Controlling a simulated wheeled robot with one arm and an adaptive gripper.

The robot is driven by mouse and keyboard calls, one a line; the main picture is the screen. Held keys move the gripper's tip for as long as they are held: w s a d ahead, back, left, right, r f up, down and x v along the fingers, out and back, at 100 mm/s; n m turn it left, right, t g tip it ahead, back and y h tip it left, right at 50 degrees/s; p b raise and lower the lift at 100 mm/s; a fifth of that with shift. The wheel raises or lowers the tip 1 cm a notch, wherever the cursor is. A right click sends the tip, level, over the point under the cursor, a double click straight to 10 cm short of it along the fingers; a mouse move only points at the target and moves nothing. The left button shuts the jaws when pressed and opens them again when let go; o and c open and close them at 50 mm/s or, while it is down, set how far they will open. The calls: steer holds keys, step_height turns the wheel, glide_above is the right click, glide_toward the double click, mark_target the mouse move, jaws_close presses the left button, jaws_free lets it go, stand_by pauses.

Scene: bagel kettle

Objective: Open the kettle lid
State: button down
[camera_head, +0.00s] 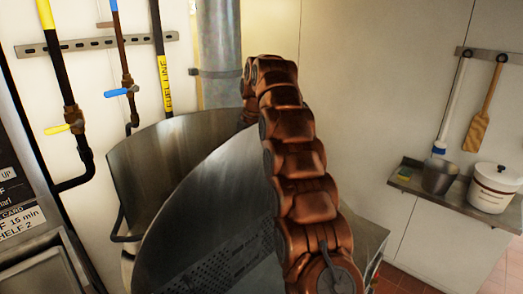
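The metal kettle (165,137) stands left of centre, with its curved rim and part of its inner or back wall showing. A large round-edged metal plate (195,225), which looks like the lid, stands tilted in front of it. A perforated strip runs along the plate's lower part. I cannot tell exactly how far the lid is raised. My copper-coloured arm rises from the lower right, passes in front of the plate's right side and bends over at the top. My gripper is not visible; the arm's far end is hidden behind its own links and the plate.
Pipes with yellow (64,128) and blue (122,91) valve handles run down the left wall. A vertical grey pipe (218,45) stands behind the kettle. At right, a shelf holds a metal pot (439,178) and a white bucket (494,190); a wooden paddle (479,127) hangs above.

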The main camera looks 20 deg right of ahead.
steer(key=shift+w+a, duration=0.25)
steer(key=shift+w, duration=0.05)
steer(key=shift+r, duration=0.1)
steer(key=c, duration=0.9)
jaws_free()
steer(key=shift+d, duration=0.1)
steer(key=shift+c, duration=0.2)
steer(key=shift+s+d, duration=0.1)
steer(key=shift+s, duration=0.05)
